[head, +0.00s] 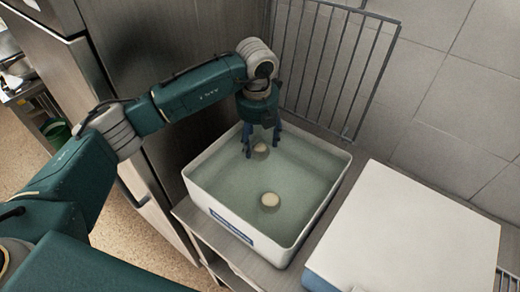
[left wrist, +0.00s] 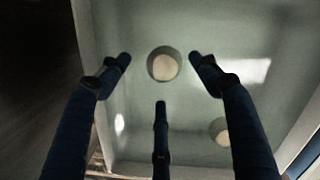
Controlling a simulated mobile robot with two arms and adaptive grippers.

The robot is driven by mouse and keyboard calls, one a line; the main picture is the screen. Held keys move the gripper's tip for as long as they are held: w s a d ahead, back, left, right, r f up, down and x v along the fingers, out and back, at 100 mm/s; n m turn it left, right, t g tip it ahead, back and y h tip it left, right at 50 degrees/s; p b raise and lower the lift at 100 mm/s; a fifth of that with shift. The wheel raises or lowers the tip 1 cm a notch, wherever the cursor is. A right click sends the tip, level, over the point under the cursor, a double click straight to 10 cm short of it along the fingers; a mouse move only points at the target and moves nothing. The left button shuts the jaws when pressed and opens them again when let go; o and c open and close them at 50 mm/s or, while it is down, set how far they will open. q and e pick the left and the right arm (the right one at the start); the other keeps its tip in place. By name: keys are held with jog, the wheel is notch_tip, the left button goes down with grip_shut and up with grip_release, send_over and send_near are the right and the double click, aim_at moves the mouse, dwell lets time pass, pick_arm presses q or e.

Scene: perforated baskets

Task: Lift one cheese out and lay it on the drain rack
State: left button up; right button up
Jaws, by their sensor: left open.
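A white square tub (head: 207,199) holds clear greenish liquid and two small round pale cheeses. The near cheese (head: 270,200) lies in the middle of the tub. The far cheese (head: 261,148) is near the back corner, below my left gripper (head: 262,143). My left gripper points down over that corner, open and empty. In the left wrist view one cheese (left wrist: 164,67) shows between the spread fingers, with the other cheese (left wrist: 221,129) partly behind a finger. A wire rack (head: 377,80) stands upright at the back wall; I cannot tell if it is the drain rack. My right gripper is out of view.
A large box with a flat white top (head: 410,230) stands right of the tub, its top bare. Tub and box are on a metal counter. A tall metal cabinet (head: 160,165) is close on the left. Tiled wall lies behind.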

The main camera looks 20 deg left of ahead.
aim_at(260, 147)
pick_arm(q)
jog(key=f+p, duration=0.2)
jog(key=f, duration=0.2)
jog(key=shift+w+d+f+p, duration=0.2)
jog(key=shift+w+d+p, duration=0.1)
jog(key=shift+p, duration=0.1)
jog(key=shift+f, duration=0.55)
jog(key=c, duration=1.2)
jog(key=shift+c, duration=0.9)
